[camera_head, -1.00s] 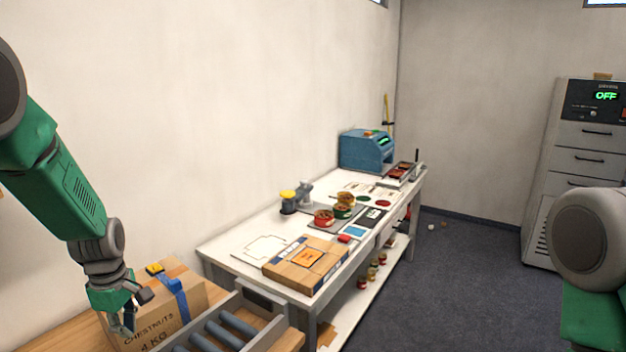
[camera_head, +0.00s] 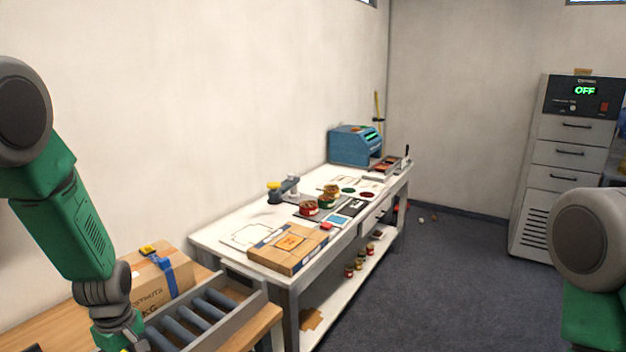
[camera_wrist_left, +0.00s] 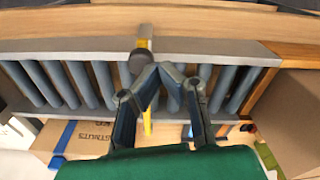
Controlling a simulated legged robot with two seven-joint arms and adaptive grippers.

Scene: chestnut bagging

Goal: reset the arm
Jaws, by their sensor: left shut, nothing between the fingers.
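My left arm (camera_head: 70,225), green and grey, comes in from the left in the head view and reaches down over the near table. Its gripper is mostly cut off by the bottom edge there. In the left wrist view my left gripper (camera_wrist_left: 158,72) is shut and empty, its fingertips together above a roller rack (camera_wrist_left: 240,90). In the head view the rack (camera_head: 265,297) stands beside a cardboard chestnut box (camera_head: 150,288) with blue tape. Of my right arm (camera_head: 590,240) only an upper part shows at the right edge; its gripper is out of view.
A long white table (camera_head: 208,235) along the wall carries a flat cardboard box (camera_head: 275,262), several jars and a blue machine (camera_head: 352,146). A grey cabinet (camera_head: 535,220) reading OFF stands at the right. The floor (camera_head: 440,290) between is clear.

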